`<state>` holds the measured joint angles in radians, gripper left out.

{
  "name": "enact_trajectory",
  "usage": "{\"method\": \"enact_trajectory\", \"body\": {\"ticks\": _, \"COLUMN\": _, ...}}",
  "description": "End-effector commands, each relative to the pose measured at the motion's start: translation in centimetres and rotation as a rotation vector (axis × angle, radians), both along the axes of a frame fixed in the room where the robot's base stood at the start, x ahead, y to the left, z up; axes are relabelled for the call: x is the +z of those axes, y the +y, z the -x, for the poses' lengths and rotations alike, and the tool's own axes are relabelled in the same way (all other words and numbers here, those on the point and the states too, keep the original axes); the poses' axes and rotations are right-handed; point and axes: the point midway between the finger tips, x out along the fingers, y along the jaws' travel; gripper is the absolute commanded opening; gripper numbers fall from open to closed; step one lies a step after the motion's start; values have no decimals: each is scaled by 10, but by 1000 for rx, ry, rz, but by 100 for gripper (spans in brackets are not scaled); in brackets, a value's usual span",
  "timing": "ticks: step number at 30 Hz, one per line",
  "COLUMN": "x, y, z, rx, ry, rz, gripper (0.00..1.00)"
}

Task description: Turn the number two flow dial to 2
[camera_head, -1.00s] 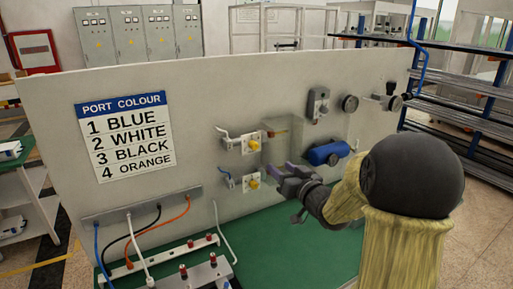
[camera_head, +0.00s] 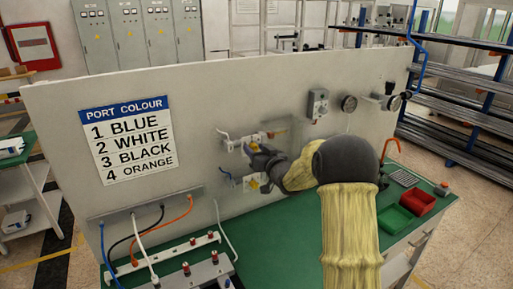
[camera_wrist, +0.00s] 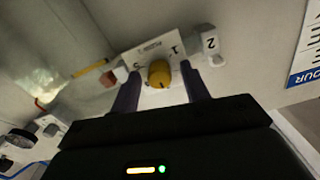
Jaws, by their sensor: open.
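Two yellow dials on white plates are mounted on the upright grey panel. In the wrist view, one yellow dial (camera_wrist: 159,73) sits on a white plate (camera_wrist: 150,52) with a 1 and a 3 readable. A white tag marked 2 (camera_wrist: 209,42) is beside the plate. My open gripper (camera_wrist: 160,92) has one finger on each side of this dial, with gaps visible. Where the dial points is not clear.
A PORT COLOUR sign (camera_head: 126,138) is on the panel's left. A grey box (camera_head: 318,103) and round gauge (camera_head: 349,103) are at right. Hoses and a manifold (camera_head: 165,255) lie low at left. Green and red bins (camera_head: 395,219) stand on the green bench.

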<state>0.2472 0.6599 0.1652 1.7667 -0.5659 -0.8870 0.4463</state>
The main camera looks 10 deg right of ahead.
Motion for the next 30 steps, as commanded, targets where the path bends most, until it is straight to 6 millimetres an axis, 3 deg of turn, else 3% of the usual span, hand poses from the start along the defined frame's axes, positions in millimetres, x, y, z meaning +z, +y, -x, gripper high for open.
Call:
{"method": "enact_trajectory", "body": {"ticks": 8, "x": 0, "y": 0, "z": -1, "rx": 0, "ry": 0, "rz": 0, "gripper": 44}}
{"method": "enact_trajectory", "body": {"ticks": 12, "x": 0, "y": 0, "z": -1, "rx": -1, "ry": 0, "rz": 0, "gripper": 17}}
{"method": "enact_trajectory", "body": {"ticks": 15, "x": 0, "y": 0, "z": -1, "rx": 0, "ry": 0, "rz": 0, "gripper": 1}}
{"method": "enact_trajectory", "body": {"ticks": 30, "x": -3, "y": 1, "z": -1, "rx": 0, "ry": -31, "rz": 89, "gripper": 1}}
